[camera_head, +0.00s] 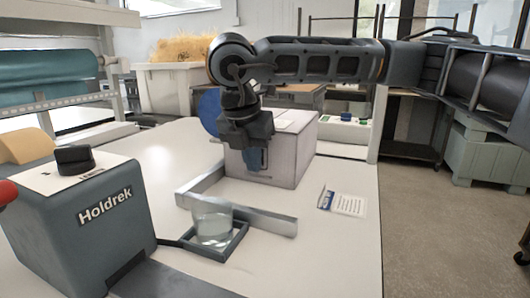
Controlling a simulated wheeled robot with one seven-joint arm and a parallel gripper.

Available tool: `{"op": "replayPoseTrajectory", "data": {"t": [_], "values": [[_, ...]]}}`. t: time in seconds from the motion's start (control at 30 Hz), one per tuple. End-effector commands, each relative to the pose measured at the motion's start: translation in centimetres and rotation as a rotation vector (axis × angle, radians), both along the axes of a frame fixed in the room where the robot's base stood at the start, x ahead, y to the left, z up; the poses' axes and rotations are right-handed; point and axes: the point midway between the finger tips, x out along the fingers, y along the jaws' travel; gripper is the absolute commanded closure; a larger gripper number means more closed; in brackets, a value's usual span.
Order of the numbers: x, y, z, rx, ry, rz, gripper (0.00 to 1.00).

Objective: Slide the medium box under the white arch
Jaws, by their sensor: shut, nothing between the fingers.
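A pale grey box (293,155) with a whitish top stands on the white table, towards the back right. I see only this one box there, so I cannot compare its size with others. My gripper (261,168) points down right in front of the box's near face. It is shut and empty, and its fingers cover part of that face. Whether the fingers touch the box I cannot tell. I cannot clearly make out a white arch; a white upright post (377,125) stands behind the table's right side.
An angled metal rail (262,217) lies in front of the box. A glass (212,222) stands in a dark square holder by the rail. A grey Holdrek machine (85,225) fills the left front. A card (348,204) lies right. A blue disc (210,110) is behind my gripper. The front right tabletop is clear.

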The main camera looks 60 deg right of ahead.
Motion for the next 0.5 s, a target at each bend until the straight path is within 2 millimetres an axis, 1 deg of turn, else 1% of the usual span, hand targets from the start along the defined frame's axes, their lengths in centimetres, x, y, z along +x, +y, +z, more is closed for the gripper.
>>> {"op": "replayPoseTrajectory", "data": {"t": [0.5], "values": [[0.10,-0.53,-0.08,-0.001,-0.001,-0.002,1.00]]}}
